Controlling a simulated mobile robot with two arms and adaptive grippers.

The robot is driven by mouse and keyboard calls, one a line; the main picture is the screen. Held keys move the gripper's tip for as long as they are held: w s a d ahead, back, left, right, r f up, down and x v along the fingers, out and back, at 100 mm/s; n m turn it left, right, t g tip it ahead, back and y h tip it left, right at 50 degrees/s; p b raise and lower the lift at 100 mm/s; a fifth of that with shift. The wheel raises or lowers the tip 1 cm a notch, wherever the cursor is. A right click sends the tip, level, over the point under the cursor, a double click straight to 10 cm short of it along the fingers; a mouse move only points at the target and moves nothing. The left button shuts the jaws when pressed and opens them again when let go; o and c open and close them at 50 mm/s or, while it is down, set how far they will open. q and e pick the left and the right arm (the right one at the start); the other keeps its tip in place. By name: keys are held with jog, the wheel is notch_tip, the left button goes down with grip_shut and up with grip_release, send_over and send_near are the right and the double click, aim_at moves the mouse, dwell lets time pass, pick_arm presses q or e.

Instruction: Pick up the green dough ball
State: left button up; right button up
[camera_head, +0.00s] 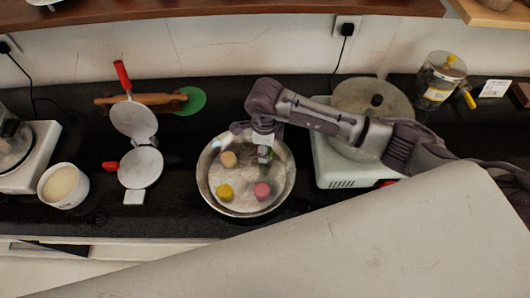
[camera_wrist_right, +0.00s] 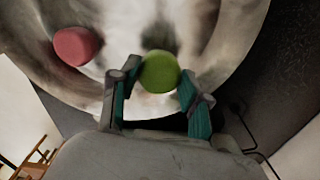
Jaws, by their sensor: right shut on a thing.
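The green dough ball (camera_wrist_right: 159,72) sits between the two fingertips of my right gripper (camera_wrist_right: 160,80) in the right wrist view, and both fingers touch its sides. In the head view my right gripper (camera_head: 264,152) points down over the right back part of the metal bowl (camera_head: 205,190). Only a little green shows there, as the arm hides most of the ball. I cannot tell whether the ball still touches the bowl. My left gripper is not in view.
The bowl also holds a pink ball (camera_head: 262,190), a yellow ball (camera_head: 225,192) and a tan ball (camera_head: 228,159). Left of it is an open press (camera_head: 140,168) with a red handle. A white stove with a lidded pan (camera_head: 372,100) stands to the right.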

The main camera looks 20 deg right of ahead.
jog(key=s+d+r+b, duration=0.3)
jog(key=s+d+r, duration=0.2)
jog(key=s+r, duration=0.3)
jog(key=shift+s+d, duration=0.15)
jog(key=shift+s, duration=1.05)
jog(key=shift+r, duration=0.1)
